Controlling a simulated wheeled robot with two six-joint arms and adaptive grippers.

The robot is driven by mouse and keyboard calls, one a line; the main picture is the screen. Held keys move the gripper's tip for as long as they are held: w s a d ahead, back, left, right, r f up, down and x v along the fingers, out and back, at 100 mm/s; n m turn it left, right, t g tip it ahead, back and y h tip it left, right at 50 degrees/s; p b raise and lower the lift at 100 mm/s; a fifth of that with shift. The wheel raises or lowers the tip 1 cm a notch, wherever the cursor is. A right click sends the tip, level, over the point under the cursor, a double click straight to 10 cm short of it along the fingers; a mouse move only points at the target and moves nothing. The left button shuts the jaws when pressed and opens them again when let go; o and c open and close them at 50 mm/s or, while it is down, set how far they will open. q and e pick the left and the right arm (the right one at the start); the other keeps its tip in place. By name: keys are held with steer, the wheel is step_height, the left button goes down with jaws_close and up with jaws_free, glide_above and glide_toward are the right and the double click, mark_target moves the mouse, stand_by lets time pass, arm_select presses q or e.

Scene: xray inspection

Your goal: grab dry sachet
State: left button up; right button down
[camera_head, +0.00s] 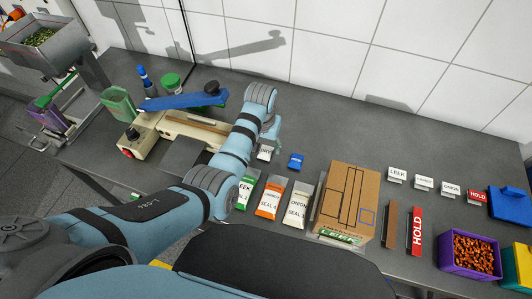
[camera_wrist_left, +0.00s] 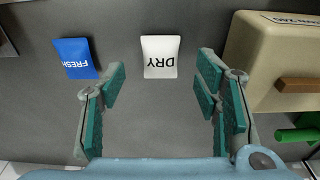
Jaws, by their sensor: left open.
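The dry sachet (camera_wrist_left: 160,57) is a small white packet marked DRY. It lies flat on the dark table, centred just beyond the fingertips in the left wrist view. In the head view the dry sachet (camera_head: 264,154) is partly visible beside my left gripper (camera_head: 270,135). My left gripper also shows in the left wrist view (camera_wrist_left: 161,75), with its teal-padded fingers wide apart and nothing between them. A blue sachet marked FRESH (camera_wrist_left: 76,58) lies to the left of the dry one in that view. My right gripper is not in view.
A beige sealing machine (camera_head: 150,140) with a blue arm stands on the left. LEEK, orange and ONION packets (camera_head: 298,206) lie in front, by a cardboard box (camera_head: 347,200). Label stands and a purple bin (camera_head: 470,276) are on the right. Bare table lies behind the box.

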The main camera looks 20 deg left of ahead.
mark_target(266, 152)
arm_select(q)
steer(key=f, duration=0.3)
steer(key=shift+w+f+b, duration=0.2)
steer(key=shift+w+b, duration=0.05)
steer(key=shift+b, duration=0.15)
steer(key=shift+r, duration=0.1)
steer(key=c, duration=0.9)
